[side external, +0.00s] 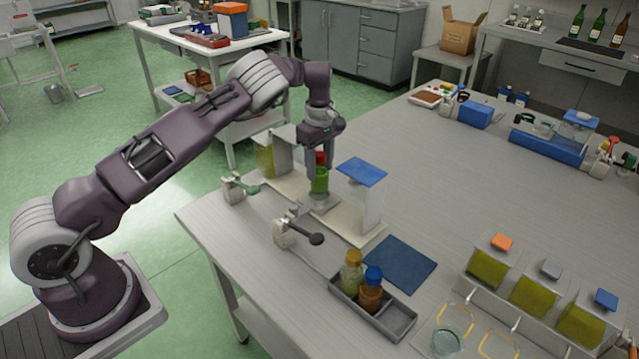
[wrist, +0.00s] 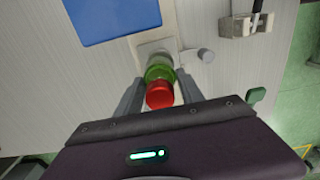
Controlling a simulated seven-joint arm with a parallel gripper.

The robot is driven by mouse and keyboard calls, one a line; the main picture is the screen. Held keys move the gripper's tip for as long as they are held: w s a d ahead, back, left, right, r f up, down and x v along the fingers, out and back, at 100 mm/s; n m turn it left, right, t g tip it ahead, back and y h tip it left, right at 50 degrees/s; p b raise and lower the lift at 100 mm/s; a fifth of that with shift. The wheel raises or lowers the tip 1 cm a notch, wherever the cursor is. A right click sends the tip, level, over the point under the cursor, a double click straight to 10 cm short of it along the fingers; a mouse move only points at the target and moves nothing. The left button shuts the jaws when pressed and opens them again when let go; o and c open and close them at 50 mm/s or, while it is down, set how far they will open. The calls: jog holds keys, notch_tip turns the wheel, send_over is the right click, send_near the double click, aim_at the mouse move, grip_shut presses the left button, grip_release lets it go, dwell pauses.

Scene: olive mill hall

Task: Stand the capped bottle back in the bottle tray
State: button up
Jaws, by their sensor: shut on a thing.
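My gripper (side external: 320,163) is shut on a green bottle (side external: 320,182) with a red cap, pointing down over the near-left part of the bench. In the wrist view the red cap (wrist: 159,96) and green body (wrist: 160,72) sit between the two fingers (wrist: 156,91). The bottle is upright at a small pale square platform (side external: 320,204); I cannot tell whether it touches it. The grey bottle tray (side external: 402,324) lies nearer the front edge. It holds a yellow-capped bottle (side external: 351,274) and a brown bottle with a blue cap (side external: 371,292); its right part is empty.
A white stand with a blue top (side external: 362,171) rises right beside the bottle. A fitting with a black knob (side external: 316,239) and one with a green handle (side external: 248,190) line the front edge. A dark blue mat (side external: 400,262) lies behind the tray. The bench's middle is clear.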

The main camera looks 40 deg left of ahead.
aim_at(320, 153)
jog(key=shift+r, duration=1.45)
jog(key=shift+r, duration=0.2)
notch_tip(320, 153, up, 11)
jog(key=s+d+m, duration=0.3)
jog(key=d, duration=1.7)
jog(key=s+d+m, duration=0.3)
jog(key=s+d, duration=0.9)
jog(key=d, duration=0.4)
notch_tip(320, 153, down, 16)
jog(key=shift+s+f, duration=0.1)
jog(key=shift+f, duration=0.1)
